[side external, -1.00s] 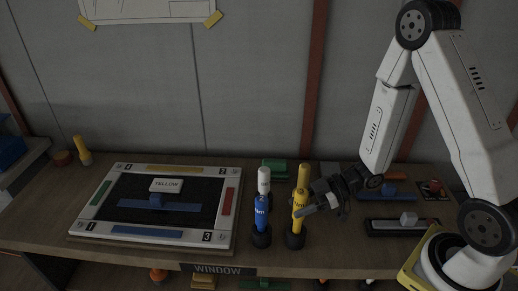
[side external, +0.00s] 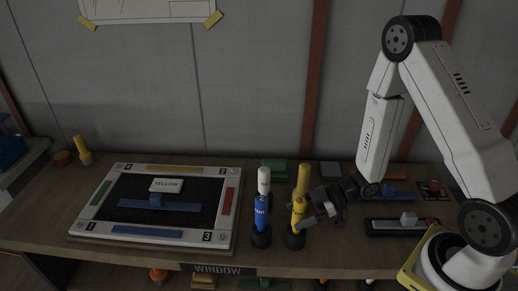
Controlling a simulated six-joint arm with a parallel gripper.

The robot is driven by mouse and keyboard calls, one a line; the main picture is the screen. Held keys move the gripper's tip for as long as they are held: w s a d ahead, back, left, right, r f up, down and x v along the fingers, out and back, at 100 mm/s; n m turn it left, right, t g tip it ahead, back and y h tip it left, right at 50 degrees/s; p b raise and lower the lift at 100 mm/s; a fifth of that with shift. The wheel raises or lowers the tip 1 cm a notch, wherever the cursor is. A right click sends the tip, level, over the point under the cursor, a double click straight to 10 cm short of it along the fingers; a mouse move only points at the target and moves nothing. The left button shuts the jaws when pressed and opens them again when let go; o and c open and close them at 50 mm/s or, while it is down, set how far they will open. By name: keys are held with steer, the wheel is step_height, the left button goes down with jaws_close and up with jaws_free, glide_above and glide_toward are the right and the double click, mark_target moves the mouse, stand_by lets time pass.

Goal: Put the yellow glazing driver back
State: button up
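The yellow glazing driver (side external: 300,184) stands upright at the dark round holder (side external: 295,241) near the front edge of the bench. My gripper (side external: 312,220) is at its right side, with its fingers at the lower part of the driver's body. The fingers overlap the driver in this view, so I cannot tell whether they are closed on it. Whether the driver's lower end is fully seated in the holder is also unclear.
A blue driver (side external: 260,208) with a white top stands close on the left. A dark tray (side external: 385,227) with a pale block is on the right. Green blocks (side external: 274,167) lie behind.

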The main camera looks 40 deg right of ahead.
steer(key=shift+r, duration=0.15)
stand_by(0.3)
steer(key=v, duration=1.2)
steer(key=shift+w, duration=0.1)
stand_by(0.6)
steer(key=w+d+m+t+h, duration=0.1)
steer(key=w+d+m+h, duration=0.35)
steer(key=w+h, duration=0.45)
steer(key=s+a+r+m+g+h, duration=0.2)
steer(key=s+a+r+m+g, duration=0.2)
steer(key=s+a+m, duration=0.3)
steer(key=shift+s+a+r+m+g+h, duration=0.25)
steer(key=shift+s+a+m+g+h, duration=0.15)
steer(key=shift+s+a+g, duration=0.3)
stand_by(0.8)
